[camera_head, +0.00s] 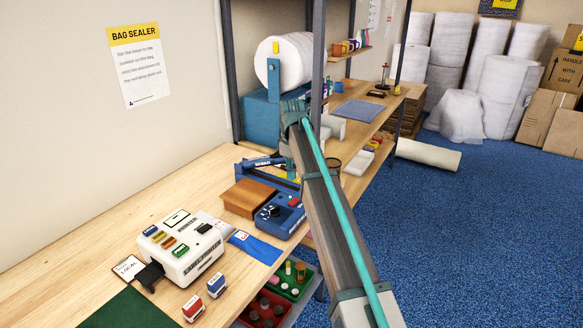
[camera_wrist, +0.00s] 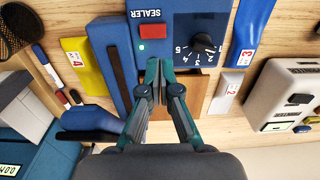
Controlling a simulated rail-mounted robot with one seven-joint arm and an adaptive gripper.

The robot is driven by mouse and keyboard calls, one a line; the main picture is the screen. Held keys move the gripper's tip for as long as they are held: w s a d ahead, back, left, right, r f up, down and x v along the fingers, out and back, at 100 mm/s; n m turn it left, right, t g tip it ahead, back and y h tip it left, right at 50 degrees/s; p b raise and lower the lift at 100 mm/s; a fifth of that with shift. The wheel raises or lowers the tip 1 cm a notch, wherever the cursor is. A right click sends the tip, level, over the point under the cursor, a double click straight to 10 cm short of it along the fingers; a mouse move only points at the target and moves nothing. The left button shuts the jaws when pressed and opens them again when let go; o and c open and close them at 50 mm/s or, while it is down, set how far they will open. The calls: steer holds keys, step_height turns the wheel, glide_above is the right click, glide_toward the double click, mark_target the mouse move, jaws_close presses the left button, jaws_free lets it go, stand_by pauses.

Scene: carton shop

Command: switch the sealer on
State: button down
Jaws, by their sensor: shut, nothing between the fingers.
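The blue bag sealer (camera_head: 284,222) stands on the bench, with a dial and a red part on its control box. In the wrist view the control box (camera_wrist: 183,24) is labelled SEALER. It carries a red rocker-like switch (camera_wrist: 153,31), a small green spot (camera_wrist: 143,47) and a black dial (camera_wrist: 203,43) numbered around its rim. My gripper (camera_wrist: 155,64) is shut and empty. Its fingertips appear just below the switch in the wrist view; I cannot tell their height above the box. In the head view my arm mostly hides the gripper.
A white label printer (camera_head: 190,248), two small stamps (camera_head: 205,298) and a brown block (camera_head: 248,198) are on the bench near the sealer. Yellow and blue bags (camera_wrist: 84,66) lie around it. A shelf post (camera_head: 318,60) rises behind my arm. A sign (camera_head: 140,65) hangs on the wall.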

mark_target(292, 203)
step_height(292, 203, down, 10)
steer(key=p, duration=0.3)
stand_by(0.3)
